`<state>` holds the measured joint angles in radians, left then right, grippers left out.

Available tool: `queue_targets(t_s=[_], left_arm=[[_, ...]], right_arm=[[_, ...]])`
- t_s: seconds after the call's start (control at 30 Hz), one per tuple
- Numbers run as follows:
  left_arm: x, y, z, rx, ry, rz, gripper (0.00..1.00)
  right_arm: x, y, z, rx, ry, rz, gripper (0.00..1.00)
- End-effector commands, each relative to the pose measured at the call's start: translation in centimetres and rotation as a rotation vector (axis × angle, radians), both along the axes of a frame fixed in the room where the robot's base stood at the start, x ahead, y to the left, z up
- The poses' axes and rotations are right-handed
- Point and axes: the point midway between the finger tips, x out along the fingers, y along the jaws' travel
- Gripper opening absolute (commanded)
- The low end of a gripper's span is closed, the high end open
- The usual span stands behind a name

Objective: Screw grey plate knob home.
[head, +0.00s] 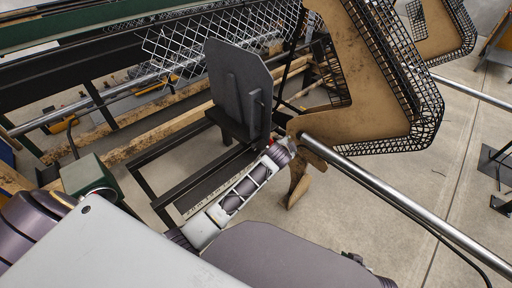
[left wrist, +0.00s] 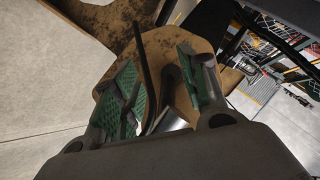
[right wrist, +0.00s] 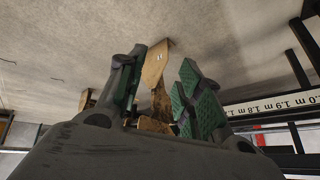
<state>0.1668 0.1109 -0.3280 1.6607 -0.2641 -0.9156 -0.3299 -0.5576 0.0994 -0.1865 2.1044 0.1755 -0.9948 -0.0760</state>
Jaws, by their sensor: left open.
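The grey plate (head: 236,92) stands upright on the dark frame at centre in the head view. I cannot make out its knob. In the left wrist view my left gripper (left wrist: 160,60) is open, with green pads apart. A thin black strip (left wrist: 144,68) and a dark curved part (left wrist: 178,88) show between or behind its fingers; I cannot tell whether they touch. In the right wrist view my right gripper (right wrist: 162,58) is open and empty, pointing at brown metal pieces (right wrist: 156,66). Neither gripper's fingers are clear in the head view.
A brown panel with black mesh edging (head: 370,85) fills the upper right. A bright steel bar (head: 385,192) runs down to the right. Chainlink mesh (head: 190,45) lies behind the plate. A measuring strip (right wrist: 268,107) runs along the frame. Open concrete floor (head: 420,165) lies right.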

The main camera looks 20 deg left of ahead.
Motion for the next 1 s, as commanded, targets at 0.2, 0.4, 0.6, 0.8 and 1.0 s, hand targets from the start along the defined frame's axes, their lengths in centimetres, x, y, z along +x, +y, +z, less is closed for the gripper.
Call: queue_targets(t_s=[0.2, 0.4, 0.6, 0.8, 1.0], left_arm=[[-1.2, 4.0, -5.3, 0.362, 0.120, -0.042, 0.43], [-2.4, 8.0, -7.6, 0.713, 0.242, -0.110, 0.43], [-3.0, 10.1, -7.0, 0.963, 0.333, -0.191, 0.43], [-3.4, 10.4, -7.1, 1.069, 0.396, -0.274, 0.43], [-3.3, 10.4, -7.1, 1.100, 0.407, -0.304, 0.43]], right_arm=[[-2.1, -1.3, -2.1, -0.072, 0.104, 0.006, 0.35], [-4.4, -2.7, -3.5, -0.140, 0.211, 0.007, 0.35], [-6.1, -3.7, -4.1, -0.182, 0.294, 0.001, 0.35], [-6.9, -3.9, -4.3, -0.187, 0.331, -0.005, 0.35], [-6.9, -3.9, -4.3, -0.186, 0.331, -0.008, 0.35]])
